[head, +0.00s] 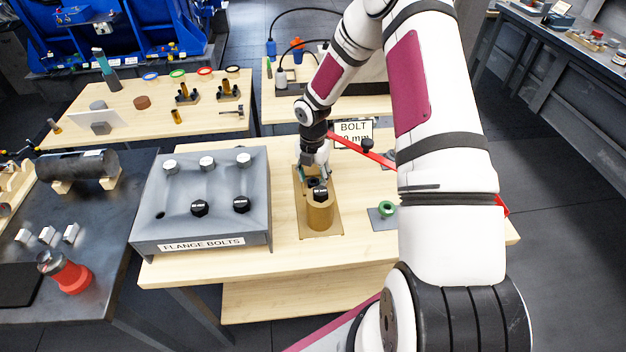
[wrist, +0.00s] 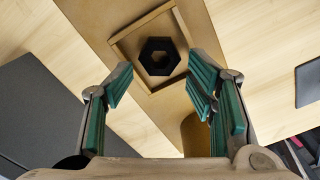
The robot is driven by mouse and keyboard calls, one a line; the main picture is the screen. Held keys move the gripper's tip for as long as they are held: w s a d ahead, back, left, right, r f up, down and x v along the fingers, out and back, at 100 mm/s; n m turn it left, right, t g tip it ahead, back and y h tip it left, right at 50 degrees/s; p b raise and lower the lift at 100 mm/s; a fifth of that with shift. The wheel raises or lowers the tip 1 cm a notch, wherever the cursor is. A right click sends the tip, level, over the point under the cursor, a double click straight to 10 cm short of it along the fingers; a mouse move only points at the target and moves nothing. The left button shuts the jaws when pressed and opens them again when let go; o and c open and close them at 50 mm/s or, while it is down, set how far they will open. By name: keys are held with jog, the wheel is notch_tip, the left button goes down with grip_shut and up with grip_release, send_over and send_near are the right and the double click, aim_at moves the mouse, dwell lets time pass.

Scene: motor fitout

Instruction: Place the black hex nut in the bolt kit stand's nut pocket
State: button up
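The black hex nut (wrist: 158,56) shows in the wrist view, lying flat inside the square raised rim of the nut pocket (wrist: 122,45). This pocket is part of the brown bolt kit stand (wrist: 95,14). In the head view the stand (head: 333,228) sits on the wooden table, its round post (head: 320,214) holding a black hex-headed bolt (head: 320,194). My gripper (wrist: 160,82) is open, its green-padded fingers spread either side of the pocket and clear of the nut. In the head view my gripper (head: 316,170) is just behind the post, and the nut cannot be made out clearly.
A grey flange bolts rack (head: 205,228) stands left of the stand. A green ring-shaped part (head: 386,208) on a grey plate lies to the right. Bare wood lies in front of the stand.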

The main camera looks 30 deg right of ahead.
notch_tip(320, 180, up, 12)
jog(key=b, duration=0.1)
notch_tip(320, 180, up, 13)
jog(key=m+t+h, duration=0.1)
jog(key=m+h, duration=0.1)
jog(key=m, duration=0.5)
send_over(313, 184)
jog(key=s+a, duration=0.3)
jog(key=s, duration=0.2)
jog(key=s+a+r+m+t, duration=0.1)
jog(key=s+a+r+m, duration=0.2)
jog(key=s+r+m, duration=0.2)
jog(key=s+a+r+m+t+y, duration=0.1)
jog(key=s+a+r+m+t, duration=0.1)
jog(key=s+m, duration=0.5)
jog(key=s+a+r+m+t+y, duration=0.1)
jog(key=s+a+r+m, duration=0.3)
jog(key=s+r+m, duration=0.2)
jog(key=s+r, duration=0.1)
jog(key=s, duration=0.1)
jog(key=shift+s+a+r+t, duration=0.3)
jog(key=shift+s+a, duration=0.05)
jog(key=shift+a, duration=0.05)
jog(key=shift+w, duration=0.1)
jog(key=shift+c, duration=0.4)
